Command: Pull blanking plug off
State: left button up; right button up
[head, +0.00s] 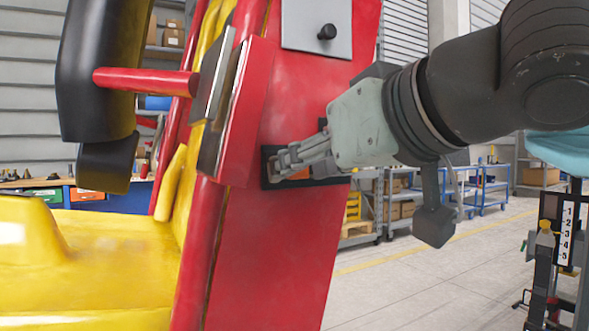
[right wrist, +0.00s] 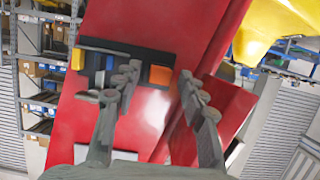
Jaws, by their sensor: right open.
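An orange block (right wrist: 160,75), which looks like the blanking plug, sits at one end of a black panel (right wrist: 118,49) on the red side of the coaster car. The panel also shows in the head view (head: 266,172), mostly behind my right gripper (head: 284,164). My right gripper is open at the panel. In the right wrist view its fingertips (right wrist: 157,84) lie either side of the orange block. I cannot tell whether they touch it. A small yellow block (right wrist: 77,59) is at the panel's other end. My left gripper is not in view.
A grey plate with a black knob (head: 326,32) is on the red body above the panel. A red bar (head: 145,81) and black padding (head: 98,75) stand to the left, above the yellow seat (head: 85,265). Open floor lies right, with blue carts (head: 487,185) behind.

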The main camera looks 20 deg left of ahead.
grip_shut()
dwell(0.4)
jog(key=shift+s+d, duration=0.75)
jog(key=shift+d, duration=0.25)
jog(key=shift+s+d, duration=0.75)
jog(key=shift+d, duration=0.25)
